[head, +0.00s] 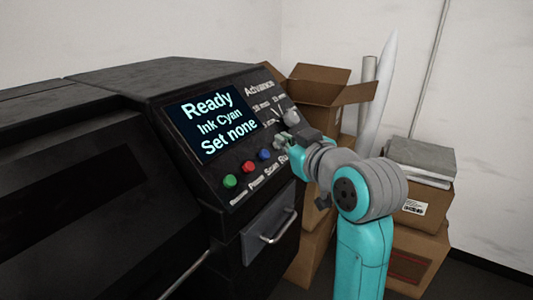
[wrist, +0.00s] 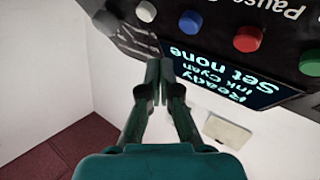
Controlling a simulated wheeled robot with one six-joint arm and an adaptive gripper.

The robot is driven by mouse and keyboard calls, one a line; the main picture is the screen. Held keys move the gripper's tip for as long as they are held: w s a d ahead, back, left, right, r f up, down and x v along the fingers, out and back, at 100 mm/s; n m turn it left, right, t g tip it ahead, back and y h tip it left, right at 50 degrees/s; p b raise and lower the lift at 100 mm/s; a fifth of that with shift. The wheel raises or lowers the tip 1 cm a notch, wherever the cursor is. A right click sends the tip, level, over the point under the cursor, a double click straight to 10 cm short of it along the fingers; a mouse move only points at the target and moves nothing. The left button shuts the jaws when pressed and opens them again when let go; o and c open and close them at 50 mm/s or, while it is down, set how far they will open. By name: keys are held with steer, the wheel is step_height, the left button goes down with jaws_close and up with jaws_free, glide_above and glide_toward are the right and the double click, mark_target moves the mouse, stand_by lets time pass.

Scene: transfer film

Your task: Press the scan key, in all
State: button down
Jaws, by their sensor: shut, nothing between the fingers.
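The dark machine's sloped control panel (head: 214,172) has a row of round keys. The blue key (head: 264,155) sits above the label "Scan" (head: 272,170) and also shows in the wrist view (wrist: 190,22). The red key (head: 248,167) sits above "Pause", and the green key (head: 230,181) is at the left end. A pale key (wrist: 146,11) is beside the blue one. My gripper (head: 284,142) is shut and empty, in front of the panel's right part, just right of the blue key. In the wrist view its closed fingertips (wrist: 160,68) appear apart from the keys.
The screen (head: 218,121) reads "Ready, Ink Cyan, Set none". A pale knob (head: 292,116) sits under "Advance". A drawer with a metal handle (head: 278,226) is below the panel. Cardboard boxes (head: 318,88) and a grey stack (head: 420,158) stand at the right.

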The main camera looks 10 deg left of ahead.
steer(key=shift+w+a+f, duration=0.2)
steer(key=shift+a+f, duration=0.3)
steer(key=shift+w+a+f, duration=0.15)
steer(key=shift+a+f, duration=0.3)
steer(key=shift+f, duration=0.05)
steer(key=shift+a+f, duration=0.1)
stand_by(0.8)
steer(key=shift+w+a+f, duration=0.1)
steer(key=shift+a+f, duration=0.05)
steer(key=shift+f, duration=0.05)
steer(key=shift+w+a+f, duration=0.1)
steer(key=shift+a+f, duration=0.2)
steer(key=shift+a, duration=0.05)
stand_by(1.0)
steer(key=shift+d, duration=0.1)
steer(key=shift+s+d+r, duration=0.2)
steer(key=shift+d+r, duration=0.3)
steer(key=shift+r, duration=0.15)
steer(key=shift+d, duration=0.1)
steer(key=shift+s+d+r, duration=0.3)
steer(key=shift+d+r, duration=0.5)
steer(key=shift+r, duration=0.1)
steer(key=shift+s+d+r, duration=0.3)
steer(key=shift+d+r, duration=0.5)
steer(key=shift+r, duration=0.05)
